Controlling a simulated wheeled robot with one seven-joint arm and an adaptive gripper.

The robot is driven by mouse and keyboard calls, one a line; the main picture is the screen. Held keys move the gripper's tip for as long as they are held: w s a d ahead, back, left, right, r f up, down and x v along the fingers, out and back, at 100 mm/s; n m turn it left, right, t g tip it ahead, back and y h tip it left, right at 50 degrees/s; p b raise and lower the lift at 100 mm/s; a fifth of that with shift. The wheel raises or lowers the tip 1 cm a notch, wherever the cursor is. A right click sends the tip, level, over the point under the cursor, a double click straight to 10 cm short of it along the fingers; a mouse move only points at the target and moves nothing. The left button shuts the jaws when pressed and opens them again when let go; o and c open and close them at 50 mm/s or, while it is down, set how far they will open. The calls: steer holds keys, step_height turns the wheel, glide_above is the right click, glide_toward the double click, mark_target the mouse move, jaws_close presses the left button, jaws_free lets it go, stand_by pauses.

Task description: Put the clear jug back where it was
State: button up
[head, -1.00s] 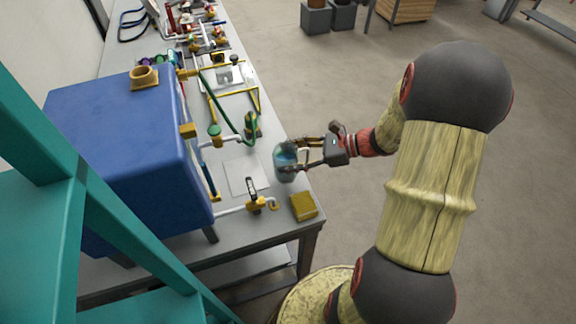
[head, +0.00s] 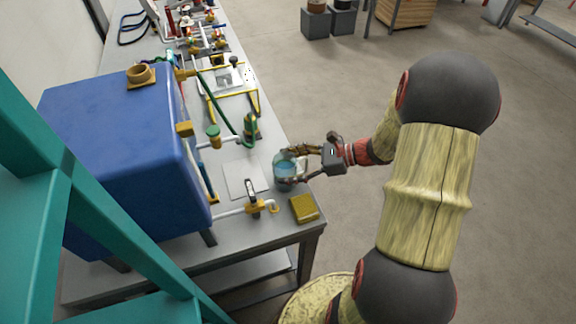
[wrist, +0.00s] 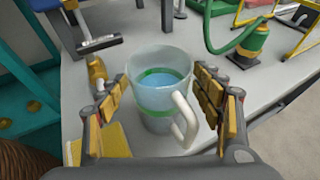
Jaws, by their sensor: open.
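The clear jug (head: 284,172) stands upright on the grey table near its right edge, with blue liquid inside. In the wrist view the jug (wrist: 158,82) shows a green band and a pale handle facing my gripper. My gripper (wrist: 160,105) is open, with one finger on each side of the jug. In the head view my gripper (head: 298,165) reaches in from the right at the jug. I cannot tell whether either finger touches it. A flat pale square plate (head: 245,179) lies on the table just left of the jug.
A yellow block (head: 304,208) sits near the table's front corner. A valve with a black handle (head: 252,199) is left of it. A green hose (head: 233,118) and brass fittings stand behind the jug. A big blue tank (head: 120,160) fills the left.

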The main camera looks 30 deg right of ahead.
steer(key=shift+r, duration=0.1)
steer(key=shift+s+d+r, duration=0.1)
steer(key=shift+r, duration=0.05)
steer(key=p+v, duration=0.4)
steer(key=v, duration=0.7)
steer(key=s+a+r+n+g+h, duration=0.2)
steer(key=a+r+n+g, duration=0.1)
steer(key=a+n, duration=0.35)
steer(key=s+a+r+n+g+h, duration=0.25)
steer(key=a+n+g, duration=0.2)
steer(key=a, duration=0.25)
steer(key=s+a+r+n+t+h, duration=0.2)
steer(key=s+r+n+h, duration=0.1)
steer(key=r+n, duration=0.2)
steer(key=s+a+r+n+t+h, duration=0.3)
steer(key=r+n, duration=0.2)
steer(key=n, duration=0.4)
steer(key=shift+a+r, duration=0.15)
steer(key=shift+a, duration=0.05)
